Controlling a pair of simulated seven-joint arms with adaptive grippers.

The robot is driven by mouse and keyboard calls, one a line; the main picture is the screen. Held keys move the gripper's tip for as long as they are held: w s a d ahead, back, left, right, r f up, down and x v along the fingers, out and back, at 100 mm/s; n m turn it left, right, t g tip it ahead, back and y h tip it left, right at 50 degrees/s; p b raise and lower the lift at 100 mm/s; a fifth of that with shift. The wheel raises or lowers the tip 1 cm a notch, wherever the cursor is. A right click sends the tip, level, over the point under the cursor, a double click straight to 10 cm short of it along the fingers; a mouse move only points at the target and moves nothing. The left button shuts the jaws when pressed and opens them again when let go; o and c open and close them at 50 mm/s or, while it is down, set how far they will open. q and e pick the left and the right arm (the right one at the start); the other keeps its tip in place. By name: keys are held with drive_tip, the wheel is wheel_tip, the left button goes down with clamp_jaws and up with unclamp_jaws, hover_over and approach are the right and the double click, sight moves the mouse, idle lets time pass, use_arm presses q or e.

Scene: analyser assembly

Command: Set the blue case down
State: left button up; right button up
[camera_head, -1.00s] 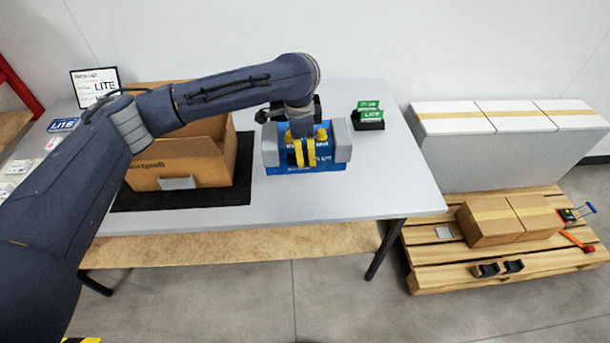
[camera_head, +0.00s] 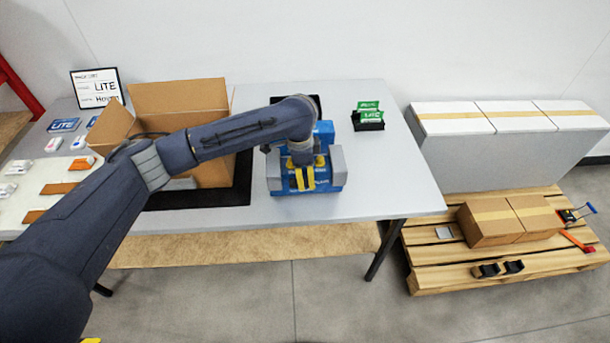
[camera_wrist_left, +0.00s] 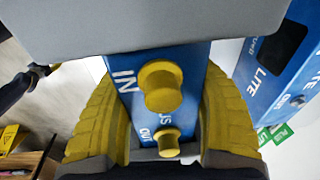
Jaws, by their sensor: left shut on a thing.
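The blue case (camera_head: 322,185) has grey end blocks and is at the middle of the grey table's right half, near the front. My left gripper (camera_head: 304,179) is shut on it from above, its yellow fingers in front of the case. In the left wrist view the yellow fingers flank the blue case (camera_wrist_left: 190,62), which shows yellow knobs and the words IN and OUT. I cannot tell whether its underside touches the table. A second blue piece (camera_head: 325,130) shows just behind it, partly hidden by my arm.
An open cardboard box (camera_head: 180,97) stands on a black mat (camera_head: 240,185) to the left. A black holder with green cards (camera_head: 369,117) is at the back right. The table (camera_head: 395,180) is clear on the right. A pallet (camera_head: 430,260) with boxes stands beyond it.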

use_arm(q)
drive_tip(key=shift+f, duration=0.55)
drive_tip(key=o, duration=1.6)
drive_tip(key=shift+f, duration=0.2)
drive_tip(key=shift+c, duration=0.2)
drive_tip(key=shift+r, duration=0.1)
drive_tip(key=r, duration=0.4)
drive_tip(key=s+r, duration=0.1)
drive_tip(key=r, duration=0.3)
drive_tip(key=a+r, duration=0.1)
drive_tip(key=r, duration=0.3)
drive_tip(key=shift+s, duration=0.15)
